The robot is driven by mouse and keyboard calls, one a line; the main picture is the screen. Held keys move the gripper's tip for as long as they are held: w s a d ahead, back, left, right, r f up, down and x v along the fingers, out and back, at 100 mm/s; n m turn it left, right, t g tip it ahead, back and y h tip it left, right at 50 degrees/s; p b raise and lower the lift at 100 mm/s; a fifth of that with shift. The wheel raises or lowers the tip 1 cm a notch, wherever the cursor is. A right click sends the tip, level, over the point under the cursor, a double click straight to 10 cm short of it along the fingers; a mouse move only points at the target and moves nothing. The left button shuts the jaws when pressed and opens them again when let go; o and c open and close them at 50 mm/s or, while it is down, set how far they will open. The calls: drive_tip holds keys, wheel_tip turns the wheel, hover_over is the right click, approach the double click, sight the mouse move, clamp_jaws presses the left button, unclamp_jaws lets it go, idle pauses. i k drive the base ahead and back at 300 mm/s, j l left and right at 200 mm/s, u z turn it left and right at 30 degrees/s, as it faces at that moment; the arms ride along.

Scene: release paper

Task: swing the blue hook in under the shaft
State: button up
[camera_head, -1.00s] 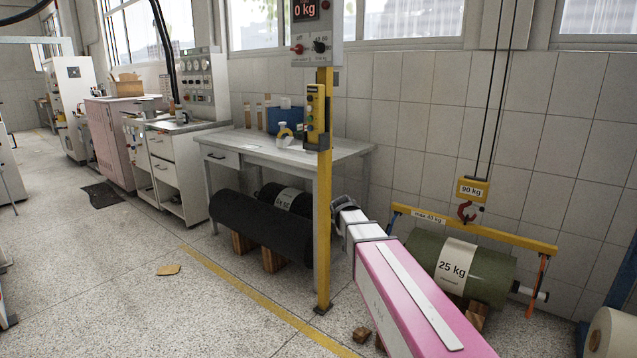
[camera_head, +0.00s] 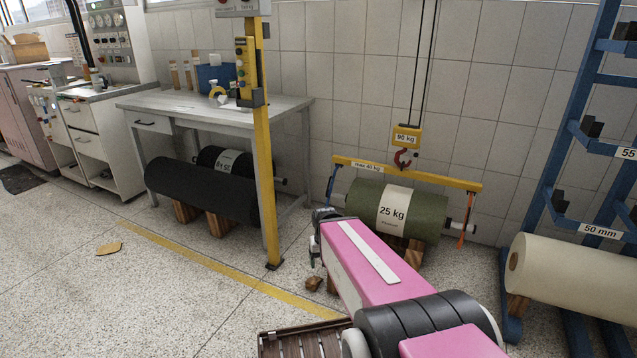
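The blue hook (camera_head: 331,184) hangs from the left end of the yellow lifting beam (camera_head: 405,173), by the left end of the shaft (camera_head: 339,200). I cannot tell whether it is under the shaft. The green 25 kg roll (camera_head: 430,216) lies on wooden blocks below the beam. The shaft's right end (camera_head: 460,227) sticks out beside the orange hook (camera_head: 464,236), which hangs down there. My pink arm reaches up from the bottom. My gripper (camera_head: 315,250) is at its far end, in front and left of the roll; its fingers are too small and partly hidden to read.
A red crane hook (camera_head: 402,158) under a 90 kg block (camera_head: 407,138) hangs at the beam's middle. A yellow post (camera_head: 264,160) stands left of my arm. A blue rack (camera_head: 545,190) with a cream roll (camera_head: 575,270) stands right. Black rolls (camera_head: 195,190) lie under the table (camera_head: 200,105).

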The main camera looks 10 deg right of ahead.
sight(333, 177)
drive_tip(key=i+j+z, duration=0.55)
drive_tip(key=j, duration=0.15)
drive_tip(key=i+j+z, duration=0.1)
drive_tip(key=j, duration=0.2)
